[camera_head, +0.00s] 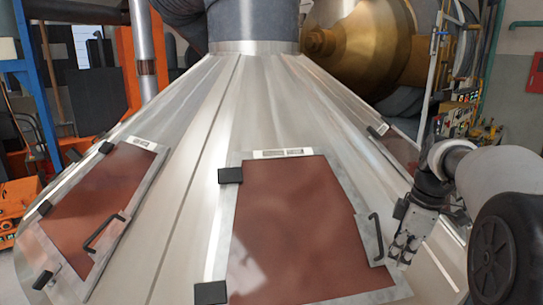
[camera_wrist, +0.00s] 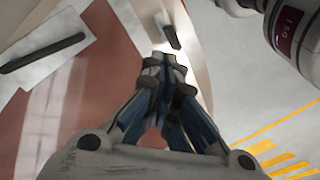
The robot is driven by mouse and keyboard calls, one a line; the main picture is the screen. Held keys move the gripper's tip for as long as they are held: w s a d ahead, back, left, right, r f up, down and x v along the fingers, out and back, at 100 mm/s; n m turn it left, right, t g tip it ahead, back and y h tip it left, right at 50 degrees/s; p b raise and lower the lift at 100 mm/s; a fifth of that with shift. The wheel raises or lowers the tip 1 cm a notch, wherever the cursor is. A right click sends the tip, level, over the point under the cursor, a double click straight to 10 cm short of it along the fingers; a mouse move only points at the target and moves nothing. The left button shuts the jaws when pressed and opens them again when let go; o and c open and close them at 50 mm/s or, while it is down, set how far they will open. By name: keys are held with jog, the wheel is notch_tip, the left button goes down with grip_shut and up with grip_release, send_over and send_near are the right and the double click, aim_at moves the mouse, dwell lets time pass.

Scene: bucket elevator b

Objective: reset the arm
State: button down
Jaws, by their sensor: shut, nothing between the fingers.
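My gripper (camera_head: 404,247) is at the right in the head view, its fingers just right of the middle hatch's handle. In the wrist view its fingers (camera_wrist: 170,72) are closed together with nothing between them. The middle red-brown hatch (camera_head: 290,225) has a black handle (camera_head: 376,236) on a metal plate at its right edge. In the wrist view a dark handle (camera_wrist: 43,53) on a pale plate shows at the upper left, apart from the fingers. I cannot tell whether the gripper touches the metal cone (camera_head: 330,110).
A second hatch (camera_head: 95,195) with a black handle is on the left of the cone, and part of a third (camera_head: 400,147) shows at the right. A large brass-coloured vessel (camera_head: 370,45) stands behind. Pale floor with yellow stripes (camera_wrist: 265,145) shows at the right in the wrist view.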

jog(key=s+a+f+m+t+h+b, duration=0.1)
jog(key=s+a+f+m+b, duration=0.25)
jog(key=s+a, duration=0.45)
jog(key=s+a+f+m+t+b, duration=0.2)
jog(key=s+a+m+b, duration=0.25)
jog(key=s, duration=0.75)
jog(key=s+a+f+m+b, duration=0.1)
jog(key=s+a+f+m, duration=0.1)
jog(key=s+f+m, duration=0.2)
notch_tip(320, 180, down, 2)
jog(key=s, duration=0.2)
jog(key=shift+s+f+t, duration=0.25)
jog(key=shift+s+t, duration=0.15)
